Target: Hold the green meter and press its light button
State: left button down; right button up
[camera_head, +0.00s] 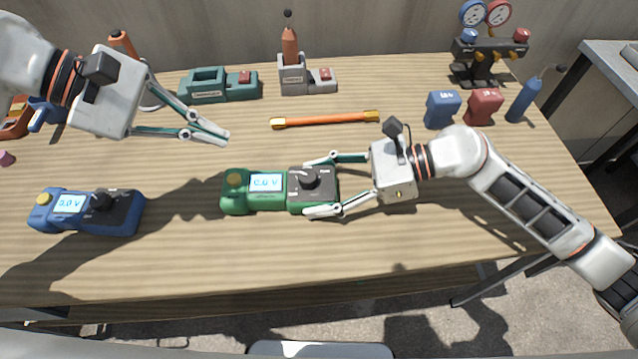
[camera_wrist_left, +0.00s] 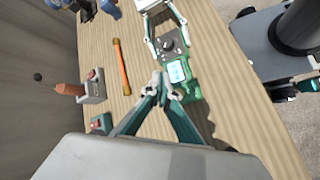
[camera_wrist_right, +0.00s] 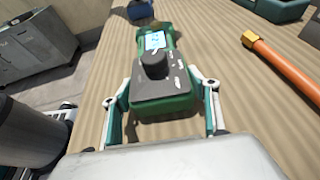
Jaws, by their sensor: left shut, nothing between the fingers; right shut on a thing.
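The green meter (camera_head: 282,205) lies on the wooden bench, its lit display reading about 0.0 V, with a dark dial and a yellow button (camera_head: 235,179) at its left end. My right gripper (camera_head: 318,186) is shut on the meter's dial end, one finger on each side; the right wrist view shows the meter (camera_wrist_right: 165,104) between the fingers. My left gripper (camera_head: 226,139) is shut and empty, above and to the left of the meter. Its closed fingertips (camera_wrist_left: 159,78) show beside the meter (camera_wrist_left: 183,88) in the left wrist view. The light button's label is too small to read.
A blue meter (camera_head: 85,213) with its own yellow button lies at the left. An orange rod (camera_head: 325,120) lies behind the green meter. A teal charger (camera_head: 217,86), a grey stand (camera_head: 293,75), blue and red boxes (camera_head: 484,106) and a gauge set (camera_head: 488,49) stand at the back.

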aim_at(229, 179)
pick_arm(q)
jog(key=shift+f, duration=4.2)
jog(key=shift+f, duration=0.15)
jog(key=shift+f, duration=0.35)
jog(key=shift+r, duration=0.45)
jog(key=shift+r, duration=0.15)
jog(key=shift+r, duration=2.9)
